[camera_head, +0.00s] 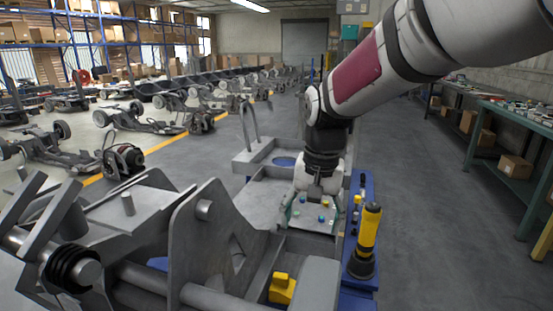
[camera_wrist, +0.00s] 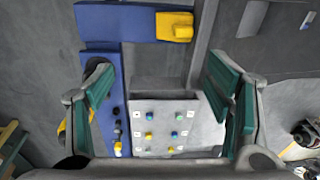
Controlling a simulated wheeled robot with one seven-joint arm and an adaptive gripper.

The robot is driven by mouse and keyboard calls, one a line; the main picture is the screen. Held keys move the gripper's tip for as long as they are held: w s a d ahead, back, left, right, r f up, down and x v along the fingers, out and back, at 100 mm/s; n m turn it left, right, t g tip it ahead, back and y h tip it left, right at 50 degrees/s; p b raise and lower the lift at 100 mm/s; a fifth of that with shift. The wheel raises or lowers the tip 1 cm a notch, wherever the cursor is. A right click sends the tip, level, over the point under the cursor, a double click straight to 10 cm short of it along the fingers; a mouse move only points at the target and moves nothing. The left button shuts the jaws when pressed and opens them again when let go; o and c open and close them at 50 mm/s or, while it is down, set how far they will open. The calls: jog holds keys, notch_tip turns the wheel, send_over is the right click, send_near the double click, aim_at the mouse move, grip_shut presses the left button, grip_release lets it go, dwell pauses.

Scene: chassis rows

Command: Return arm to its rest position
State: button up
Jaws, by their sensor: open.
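My arm reaches in from the upper right in the head view and bends down at its elbow. My gripper (camera_head: 312,208) hangs over a grey panel (camera_head: 312,222) with small blue and yellow knobs. In the wrist view my gripper (camera_wrist: 165,95) has its two teal-padded fingers wide apart, with nothing between them. The same panel (camera_wrist: 165,128) lies below the fingers in that view. Whether the fingers touch the panel cannot be told.
A blue rail (camera_head: 359,235) carries a yellow and black tool (camera_head: 366,240) beside the panel. A large grey metal chassis (camera_head: 200,240) fills the foreground. Green benches (camera_head: 510,125) with boxes line the right wall. The floor (camera_head: 425,220) between is clear.

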jog(key=s+d+r+n+t, duration=0.1)
jog(key=s+d+r+t, duration=0.1)
jog(key=s+d+r, duration=0.65)
jog(key=s+d+f+n+g, duration=0.1)
jog(key=s+d+f, duration=0.15)
jog(key=s, duration=0.95)
jog(key=s+d+f+n+g, duration=0.1)
jog(key=s+f, duration=0.3)
jog(key=s, duration=0.8)
notch_tip(320, 180, up, 24)
jog(key=t+p, duration=0.3)
jog(key=p, duration=1.9)
jog(key=shift+s+h, duration=0.3)
jog(key=shift+s, duration=0.05)
jog(key=shift+f, duration=0.1)
